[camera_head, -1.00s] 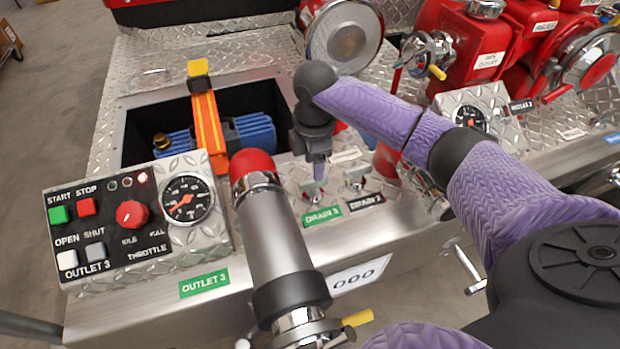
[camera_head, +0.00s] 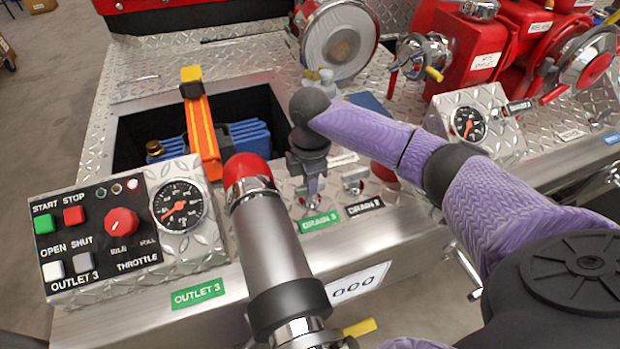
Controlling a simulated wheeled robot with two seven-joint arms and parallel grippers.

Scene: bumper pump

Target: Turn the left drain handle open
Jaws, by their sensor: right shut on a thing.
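The left drain handle (camera_head: 308,200) sits on the metal panel above the green DRAIN 3 label (camera_head: 320,222). Only its small metal base shows clearly; the gripper hides most of it. My right gripper (camera_head: 312,186) points down from above and is shut on this handle. How far the handle is turned cannot be seen. The right drain handle (camera_head: 352,184) stands just to the right, above the black drain label (camera_head: 365,207), and is apart from the gripper. My left gripper is not in view.
A large pipe with a red collar (camera_head: 248,172) rises close to the left of the drain handles. A control box with buttons and a gauge (camera_head: 180,207) is further left. Another gauge box (camera_head: 468,124) and red pump parts (camera_head: 470,60) stand at right.

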